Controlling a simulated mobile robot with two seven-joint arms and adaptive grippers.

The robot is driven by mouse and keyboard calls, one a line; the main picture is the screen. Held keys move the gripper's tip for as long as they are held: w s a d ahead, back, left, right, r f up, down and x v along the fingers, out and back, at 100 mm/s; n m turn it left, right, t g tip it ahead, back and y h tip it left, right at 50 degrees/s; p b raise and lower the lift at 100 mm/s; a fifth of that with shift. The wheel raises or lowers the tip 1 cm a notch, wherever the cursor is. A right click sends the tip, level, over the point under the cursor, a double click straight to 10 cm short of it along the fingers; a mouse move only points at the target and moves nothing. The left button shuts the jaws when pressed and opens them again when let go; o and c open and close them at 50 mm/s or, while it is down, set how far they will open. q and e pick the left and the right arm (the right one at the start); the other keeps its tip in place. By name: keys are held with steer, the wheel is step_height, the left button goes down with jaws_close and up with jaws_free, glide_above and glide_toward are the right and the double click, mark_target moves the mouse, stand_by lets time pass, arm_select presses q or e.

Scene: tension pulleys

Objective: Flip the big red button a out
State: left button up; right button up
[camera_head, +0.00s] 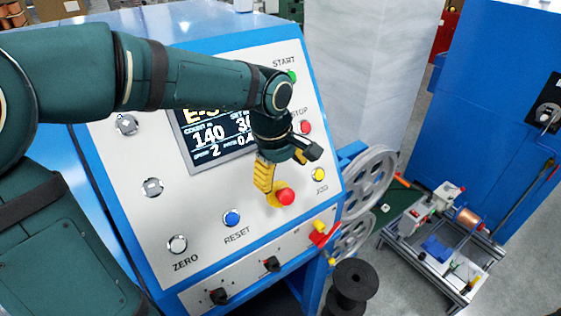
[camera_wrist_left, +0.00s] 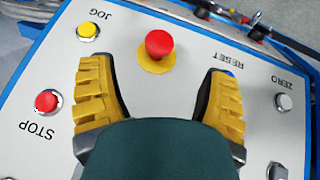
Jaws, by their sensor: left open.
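The big red button (camera_head: 285,196) sits on a yellow round base on the sloped control panel (camera_head: 205,210), between the blue RESET button and the yellow JOG button. It also shows in the left wrist view (camera_wrist_left: 159,43), ahead of and between my fingers. My left gripper (camera_head: 283,172) is just above and beside it in the head view. In the left wrist view the yellow-padded fingers of the left gripper (camera_wrist_left: 160,88) stand wide apart and hold nothing. They do not visibly touch the button. My right gripper is not in view.
On the panel are the blue RESET button (camera_head: 232,218), the yellow JOG button (camera_head: 319,174), the red STOP button (camera_head: 306,127) and a display (camera_head: 212,140). Pulleys (camera_head: 368,182), a black spool (camera_head: 352,284) and a wheeled-looking frame (camera_head: 440,240) stand right of the panel.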

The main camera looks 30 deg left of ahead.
arm_select(q)
steer(key=shift+s+r, duration=0.15)
steer(key=shift+r, duration=0.6)
steer(key=shift+s+r, duration=0.15)
steer(key=shift+r, duration=0.55)
steer(key=shift+a, duration=0.1)
